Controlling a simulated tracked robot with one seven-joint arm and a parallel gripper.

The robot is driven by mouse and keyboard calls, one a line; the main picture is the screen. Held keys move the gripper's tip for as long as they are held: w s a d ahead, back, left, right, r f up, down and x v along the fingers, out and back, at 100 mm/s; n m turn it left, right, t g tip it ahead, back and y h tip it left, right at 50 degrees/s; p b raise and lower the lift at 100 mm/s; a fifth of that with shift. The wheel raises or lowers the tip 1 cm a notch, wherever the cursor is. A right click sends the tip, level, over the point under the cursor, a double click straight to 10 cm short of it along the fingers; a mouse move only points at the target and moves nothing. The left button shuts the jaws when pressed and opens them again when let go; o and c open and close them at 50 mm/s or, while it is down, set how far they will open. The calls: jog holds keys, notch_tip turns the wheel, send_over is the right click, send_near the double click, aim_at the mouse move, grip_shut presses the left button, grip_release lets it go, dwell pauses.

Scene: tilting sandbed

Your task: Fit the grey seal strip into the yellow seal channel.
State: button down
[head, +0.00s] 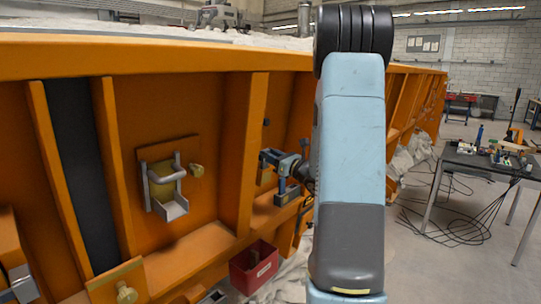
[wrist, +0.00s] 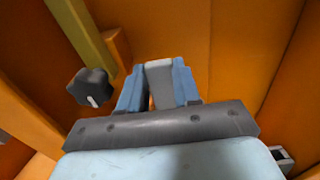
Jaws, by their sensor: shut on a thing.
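My gripper (head: 277,176) is in front of the orange wall, left of my blue arm in the head view. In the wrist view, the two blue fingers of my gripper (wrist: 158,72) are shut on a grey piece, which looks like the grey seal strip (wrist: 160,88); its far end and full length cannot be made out. A yellow bar, probably the yellow seal channel (wrist: 84,38), runs slantwise at the upper left of the wrist view, apart from the fingers. In the head view I cannot make out the strip or the channel clearly.
A black knob (wrist: 92,88) sits left of the fingers; orange ribs (head: 249,150) flank the bay. A metal handle bracket (head: 165,180) is on the wall to the left. A red bin (head: 253,268) stands below. A tool table (head: 482,166) and cables are at right.

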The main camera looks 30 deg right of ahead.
jog(key=shift+w+f, duration=0.1)
jog(key=shift+f, duration=0.45)
jog(key=c, duration=0.7)
grip_release()
jog(key=shift+o, duration=0.3)
jog(key=o, duration=0.4)
jog(key=shift+a, duration=0.1)
jog(key=shift+w, duration=0.1)
